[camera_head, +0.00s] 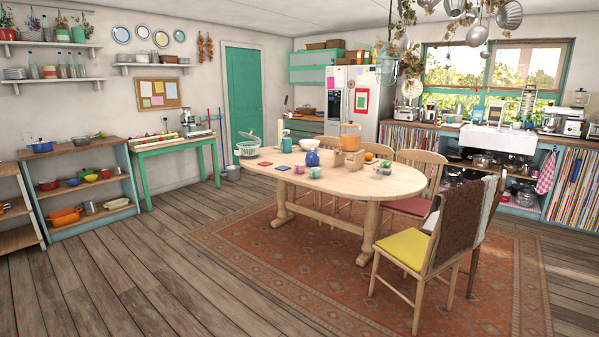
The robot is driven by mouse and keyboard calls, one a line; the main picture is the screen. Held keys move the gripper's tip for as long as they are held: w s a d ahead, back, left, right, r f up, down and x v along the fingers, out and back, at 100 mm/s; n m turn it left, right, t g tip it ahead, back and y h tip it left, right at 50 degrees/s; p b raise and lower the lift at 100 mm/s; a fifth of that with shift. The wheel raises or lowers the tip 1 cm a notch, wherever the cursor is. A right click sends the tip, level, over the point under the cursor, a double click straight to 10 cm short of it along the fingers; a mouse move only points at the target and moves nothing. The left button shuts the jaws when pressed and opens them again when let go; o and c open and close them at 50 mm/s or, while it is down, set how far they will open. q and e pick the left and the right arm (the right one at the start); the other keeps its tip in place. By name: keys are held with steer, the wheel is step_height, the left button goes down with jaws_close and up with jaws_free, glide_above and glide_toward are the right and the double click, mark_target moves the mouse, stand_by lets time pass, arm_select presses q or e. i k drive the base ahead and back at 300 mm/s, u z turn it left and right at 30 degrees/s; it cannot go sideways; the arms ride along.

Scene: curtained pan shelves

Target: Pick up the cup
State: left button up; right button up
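Two small cups stand near the front edge of the oval wooden table (345,183): a pink cup (299,169) and a teal cup (315,172) just to its right. A blue jug (312,158) stands right behind them. More small cup-like items (383,168) sit at the right part of the table, too small to tell apart. Neither of my grippers is in view.
A chair with a yellow seat (405,248) and a brown throw stands at the table's right front. A patterned rug (300,268) lies under the table. The wooden floor (130,265) at front left is clear. Low shelves (85,183) line the left wall.

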mark_target(300, 167)
steer(key=z, duration=0.15)
steer(key=i, duration=2.75)
steer(key=z, duration=0.6)
steer(key=i, duration=1.5)
steer(key=z, duration=0.1)
